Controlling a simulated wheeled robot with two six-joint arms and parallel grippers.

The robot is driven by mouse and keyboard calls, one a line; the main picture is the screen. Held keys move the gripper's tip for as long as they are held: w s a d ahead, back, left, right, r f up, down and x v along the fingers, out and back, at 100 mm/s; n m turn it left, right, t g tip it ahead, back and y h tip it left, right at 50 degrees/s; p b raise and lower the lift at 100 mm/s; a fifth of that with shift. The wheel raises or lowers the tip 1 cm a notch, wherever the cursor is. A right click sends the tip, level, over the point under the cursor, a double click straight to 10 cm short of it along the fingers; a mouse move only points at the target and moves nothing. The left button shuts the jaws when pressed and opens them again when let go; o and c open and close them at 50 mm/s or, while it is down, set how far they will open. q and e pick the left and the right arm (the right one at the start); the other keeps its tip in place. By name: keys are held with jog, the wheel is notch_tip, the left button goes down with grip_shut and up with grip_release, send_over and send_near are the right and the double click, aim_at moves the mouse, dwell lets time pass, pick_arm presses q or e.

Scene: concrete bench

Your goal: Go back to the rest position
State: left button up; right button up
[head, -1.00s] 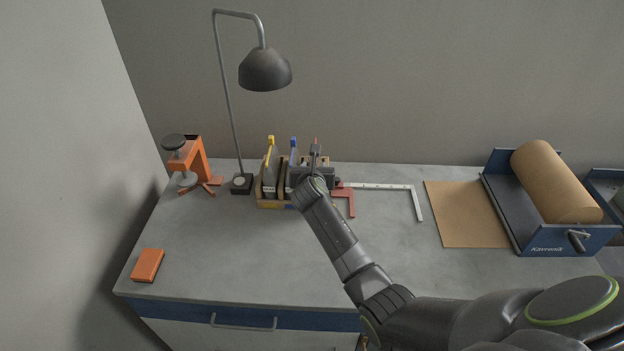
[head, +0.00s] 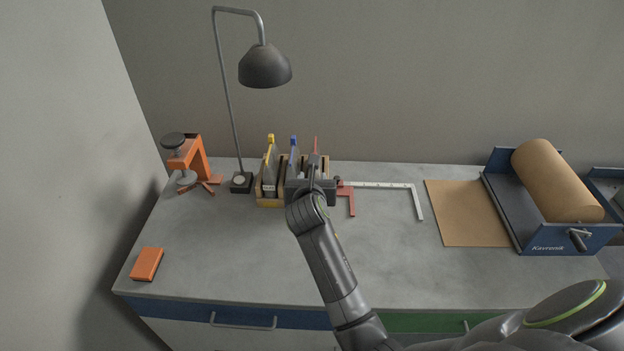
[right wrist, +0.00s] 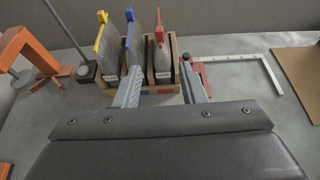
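My right gripper (head: 312,176) is at the near side of a wooden rack (head: 259,197) and hides part of it in the head view. In the right wrist view its two fingers (right wrist: 158,80) stand apart with nothing between them. The rack holds three flat grey tools upright, with a yellow top (right wrist: 101,18), a blue top (right wrist: 130,15) and a red top (right wrist: 159,30). The red-topped tool stands in the right slot, beyond the gap between the fingers. My left gripper is not in view.
A lamp (head: 265,68) and an orange clamp (head: 198,160) stand left of the rack. A try square (head: 417,200) and a red square (head: 350,198) lie right of it. A paper roll holder (head: 520,215) stands at right. An orange box (head: 147,264) lies front left. The bench's front is mostly clear.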

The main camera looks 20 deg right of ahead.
dwell(0.3)
jog(key=s+d+f+m+g, duration=0.1)
jog(key=s+d+f+m, duration=0.15)
jog(key=s+m, duration=0.3)
jog(key=s+d+f+m+g+y, duration=0.1)
jog(key=s+d+f+m+g, duration=0.1)
jog(key=s+f+m, duration=0.4)
jog(key=s+d+f+m+g, duration=0.1)
jog(key=s+d+m, duration=0.1)
jog(key=s+m, duration=0.4)
jog(key=s+f+m+g+y, duration=0.1)
jog(key=s+m+g+y, duration=0.25)
jog(key=s+m, duration=1.4)
jog(key=s+d+f+n+g+b, duration=0.1)
jog(key=s+f+n+b, duration=0.1)
jog(key=f, duration=1.3)
jog(key=s+f+n+g+b, duration=0.1)
jog(key=s+f+n+b, duration=0.1)
jog(key=f, duration=1.2)
jog(key=s+a+f+g+b, duration=0.1)
jog(key=s+f+b, duration=0.2)
jog(key=s+f, duration=1.2)
notch_tip(320, 180, down, 4)
jog(key=shift+a+r, duration=0.15)
jog(key=shift+a, duration=0.05)
